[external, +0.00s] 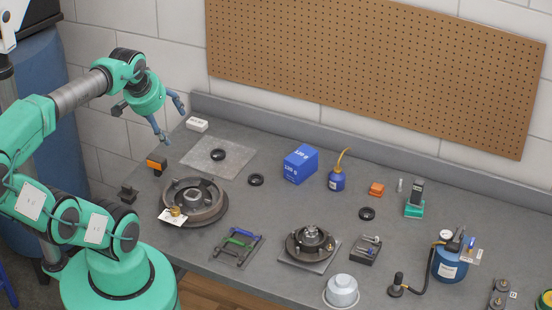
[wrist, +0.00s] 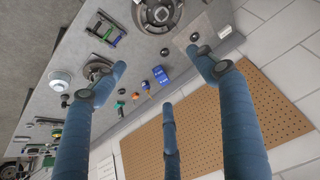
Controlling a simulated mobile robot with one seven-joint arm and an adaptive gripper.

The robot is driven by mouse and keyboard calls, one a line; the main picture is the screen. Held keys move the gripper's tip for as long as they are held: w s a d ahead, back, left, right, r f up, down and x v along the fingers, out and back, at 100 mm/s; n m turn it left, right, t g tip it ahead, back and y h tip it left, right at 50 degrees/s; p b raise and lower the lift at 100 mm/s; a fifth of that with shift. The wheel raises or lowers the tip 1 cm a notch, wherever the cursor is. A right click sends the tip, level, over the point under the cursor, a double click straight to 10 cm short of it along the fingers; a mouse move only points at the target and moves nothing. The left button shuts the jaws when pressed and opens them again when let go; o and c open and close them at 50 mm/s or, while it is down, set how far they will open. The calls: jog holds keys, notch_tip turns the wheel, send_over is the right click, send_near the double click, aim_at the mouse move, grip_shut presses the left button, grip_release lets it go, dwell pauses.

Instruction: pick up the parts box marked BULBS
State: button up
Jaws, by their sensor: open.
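A small white box (external: 197,124) with dark print on its side lies at the back left of the grey bench, by the back ledge. A larger blue box (external: 301,164) with white print stands near the back middle; it also shows in the wrist view (wrist: 160,74). The print on both is too small to read surely, so I cannot tell which says BULBS. My gripper (external: 169,118) has blue fingers, spread open and empty, above the bench's back left, close to the white box in the picture. In the wrist view the open fingers (wrist: 157,73) frame the bench.
A brake drum (external: 194,202), orange-black part (external: 156,163), blue oil can (external: 337,178) and blue torch bottle (external: 450,262) stand around. A pegboard (external: 380,70) hangs behind.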

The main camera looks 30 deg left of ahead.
jog(key=shift+w+r, duration=0.1)
jog(key=w+a+r+m+g+p, duration=0.1)
jog(key=w+a+r+m, duration=0.1)
jog(key=w, duration=0.6)
jog(key=w+a+r+m+p, duration=0.1)
jog(key=w+a+r+m, duration=0.15)
jog(key=w, duration=0.55)
jog(key=w+a+f+m+g+p, duration=0.1)
jog(key=w+a+f+m, duration=0.15)
jog(key=w, duration=0.65)
jog(key=w+a+f+m+g+p, duration=0.1)
jog(key=w+a+m+p, duration=0.15)
jog(key=w, duration=0.65)
jog(key=w+a+f+m+g+p, duration=0.1)
jog(key=w+a+f+m, duration=0.3)
jog(key=w+a+f, duration=0.6)
jog(key=w+a+f+m+p, duration=0.1)
jog(key=w+a+f, duration=0.3)
jog(key=f, duration=0.6)
jog(key=w+a+f+m+g+p, duration=0.1)
jog(key=w+a+f+m, duration=0.2)
jog(key=w+f, duration=0.3)
notch_tip(320, 180, down, 5)
jog(key=shift+w+a+r+m+g, duration=0.1)
jog(key=shift+w+a+m+g, duration=0.25)
jog(key=shift+m, duration=0.2)
